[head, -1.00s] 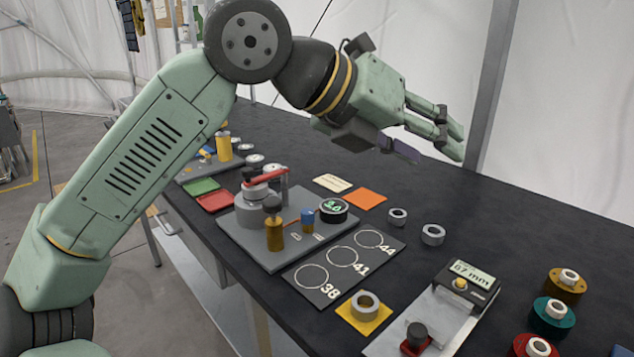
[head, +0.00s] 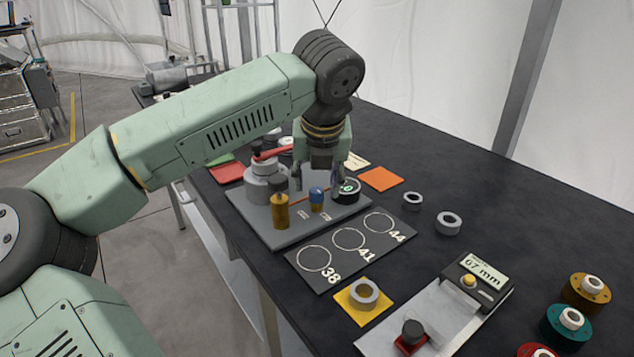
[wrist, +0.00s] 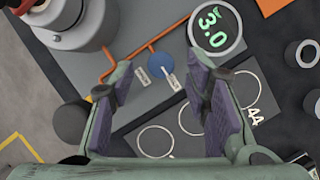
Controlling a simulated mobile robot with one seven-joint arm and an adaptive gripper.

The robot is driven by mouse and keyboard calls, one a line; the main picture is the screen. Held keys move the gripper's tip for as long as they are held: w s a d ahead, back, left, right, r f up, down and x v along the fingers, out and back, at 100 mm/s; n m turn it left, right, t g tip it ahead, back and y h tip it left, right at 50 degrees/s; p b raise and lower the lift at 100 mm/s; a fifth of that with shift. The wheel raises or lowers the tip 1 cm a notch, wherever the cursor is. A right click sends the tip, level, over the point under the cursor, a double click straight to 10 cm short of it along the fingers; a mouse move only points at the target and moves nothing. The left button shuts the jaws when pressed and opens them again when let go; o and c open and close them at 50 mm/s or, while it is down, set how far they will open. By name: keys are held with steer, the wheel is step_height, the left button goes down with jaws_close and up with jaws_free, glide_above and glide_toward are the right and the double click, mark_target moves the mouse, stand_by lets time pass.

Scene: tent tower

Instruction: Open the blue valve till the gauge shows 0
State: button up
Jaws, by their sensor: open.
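The blue valve (head: 316,197) stands on the grey base plate (head: 270,237), beside a brass cylinder with a dark knob. In the wrist view the blue valve (wrist: 161,63) shows from above, with a white pointer turned toward one of two small labels. The round gauge (wrist: 216,28) reads 3.0 in green; in the head view the gauge (head: 349,188) is partly hidden by a finger. My gripper (head: 319,178) points down just above the valve, open and empty. In the wrist view its purple-padded fingers (wrist: 163,97) stand apart, with the valve beyond the gap between them.
A grey pump-like unit with a red lever (head: 270,153) stands on the plate's far side. A dark card with rings marked 38, 41 and 44 (head: 322,279) lies in front. Loose grey rings, an orange square (head: 380,179) and a measuring device (head: 465,285) lie to the right.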

steer(key=shift+x, duration=1.2)
steer(key=shift+c, duration=0.5)
jaws_close()
